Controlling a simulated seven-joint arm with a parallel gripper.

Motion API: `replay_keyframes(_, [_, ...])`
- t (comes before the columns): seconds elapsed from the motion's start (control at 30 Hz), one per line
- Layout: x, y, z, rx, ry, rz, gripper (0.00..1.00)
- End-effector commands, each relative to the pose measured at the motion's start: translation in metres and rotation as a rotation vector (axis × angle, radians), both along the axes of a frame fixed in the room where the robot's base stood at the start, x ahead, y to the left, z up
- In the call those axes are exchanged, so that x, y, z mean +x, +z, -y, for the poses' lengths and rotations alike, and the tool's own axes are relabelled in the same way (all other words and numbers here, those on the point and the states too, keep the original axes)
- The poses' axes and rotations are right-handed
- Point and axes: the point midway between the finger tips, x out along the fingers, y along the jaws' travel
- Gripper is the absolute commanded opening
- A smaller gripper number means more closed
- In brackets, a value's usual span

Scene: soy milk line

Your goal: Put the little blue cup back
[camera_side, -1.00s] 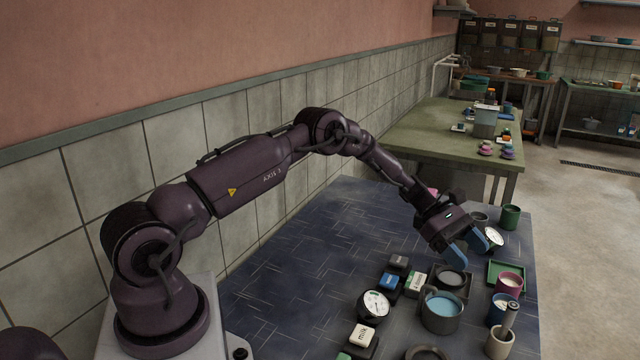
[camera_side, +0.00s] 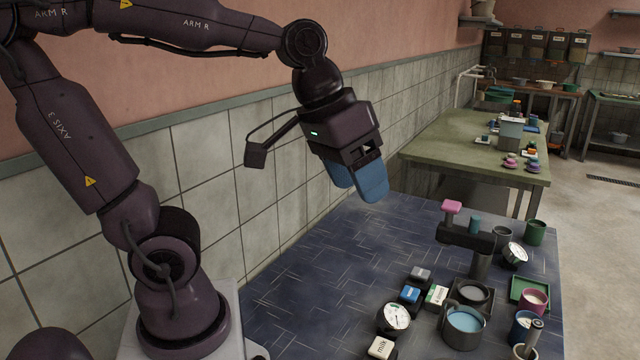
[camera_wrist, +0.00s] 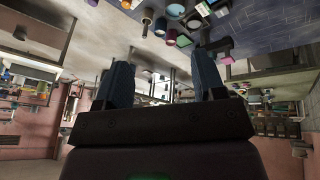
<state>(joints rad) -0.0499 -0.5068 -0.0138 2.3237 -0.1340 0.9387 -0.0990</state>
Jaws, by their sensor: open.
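A small dark blue cup (camera_side: 522,326) with pale contents stands upright near the right edge of the blue work table (camera_side: 320,270). It is just in front of a pink cup (camera_side: 534,300) and partly behind a cream cup with a dark handle. My gripper (camera_side: 360,190) is open and empty, with blue fingers pointing down. It is high above the far left part of the table, well away from the cup. In the wrist view both fingers (camera_wrist: 163,85) are apart with nothing between them.
A grey pot of blue liquid (camera_side: 464,328) and a dark stand (camera_side: 480,262) with pink and teal tops are left of the cups. A green tray (camera_side: 519,290), dials and labelled blocks (camera_side: 411,295) are nearby. The table's left and middle are clear.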

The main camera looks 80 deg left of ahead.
Motion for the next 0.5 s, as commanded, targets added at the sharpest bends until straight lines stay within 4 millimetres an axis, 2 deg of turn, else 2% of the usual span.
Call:
replay_keyframes(0.03, [-0.015,-0.001,-0.002,0.045,-0.043,0.037,0.63])
replay_keyframes(0.1, [-0.028,-0.005,-0.005,0.097,-0.09,0.067,0.63])
replay_keyframes(0.2, [-0.04,-0.009,-0.008,0.146,-0.134,0.096,0.63])
replay_keyframes(0.5, [-0.045,-0.011,-0.01,0.172,-0.157,0.107,0.63])
